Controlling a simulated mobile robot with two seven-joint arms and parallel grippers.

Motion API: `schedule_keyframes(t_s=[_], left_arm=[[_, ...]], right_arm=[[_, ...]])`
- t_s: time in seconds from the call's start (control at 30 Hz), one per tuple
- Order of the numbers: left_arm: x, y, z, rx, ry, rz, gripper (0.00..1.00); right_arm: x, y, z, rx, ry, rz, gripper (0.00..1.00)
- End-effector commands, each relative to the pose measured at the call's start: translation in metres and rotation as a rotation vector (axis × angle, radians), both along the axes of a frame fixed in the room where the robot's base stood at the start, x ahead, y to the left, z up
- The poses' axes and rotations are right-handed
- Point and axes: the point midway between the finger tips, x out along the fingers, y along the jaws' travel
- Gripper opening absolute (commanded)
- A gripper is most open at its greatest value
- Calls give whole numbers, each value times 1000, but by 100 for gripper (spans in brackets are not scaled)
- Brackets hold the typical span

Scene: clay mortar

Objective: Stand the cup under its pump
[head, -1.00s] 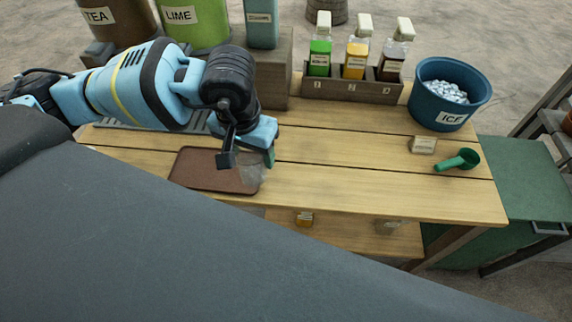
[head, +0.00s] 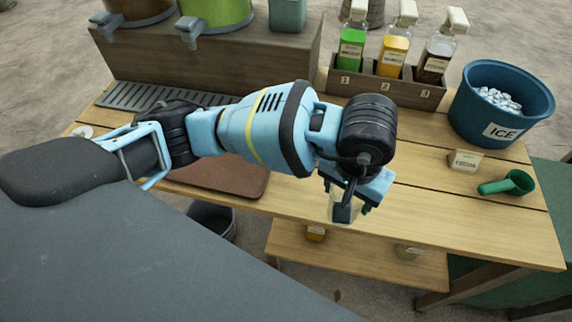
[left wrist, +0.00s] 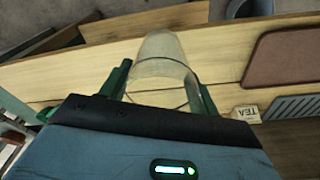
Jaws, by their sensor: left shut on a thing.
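My left gripper (head: 352,205) is shut on a clear, empty-looking cup (left wrist: 160,62). In the left wrist view its green fingers are on either side of the cup. In the head view the cup is mostly hidden behind the gripper, above the table's front edge. A wooden rack (head: 386,89) numbered 1, 2 and 3 stands behind it. It holds pump bottles with pale tops: green (head: 351,50), orange-yellow (head: 393,57) and dark brown (head: 436,64). The cup is in front of the rack and apart from it. My right gripper is not in view.
A blue ice bucket (head: 487,130), a small label card (head: 466,160) and a green scoop (head: 510,183) are at the right. A brown mat (head: 235,182) and grey drip grate (head: 150,96) lie at left, below dispensers on a wooden block (head: 215,62). Tabletop before the rack is clear.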

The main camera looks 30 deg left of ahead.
Motion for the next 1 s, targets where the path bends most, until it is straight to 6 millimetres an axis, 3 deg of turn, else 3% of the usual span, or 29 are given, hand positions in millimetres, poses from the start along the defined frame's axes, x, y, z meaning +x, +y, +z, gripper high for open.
schedule_keyframes(t_s=[0.6,0.8,1.0], left_arm=[[73,100,-10,0,1,6,39],[86,116,-13,0,0,3,39],[88,118,-14,0,0,2,39]], right_arm=[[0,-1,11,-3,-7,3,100],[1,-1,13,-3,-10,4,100],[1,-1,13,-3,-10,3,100]])
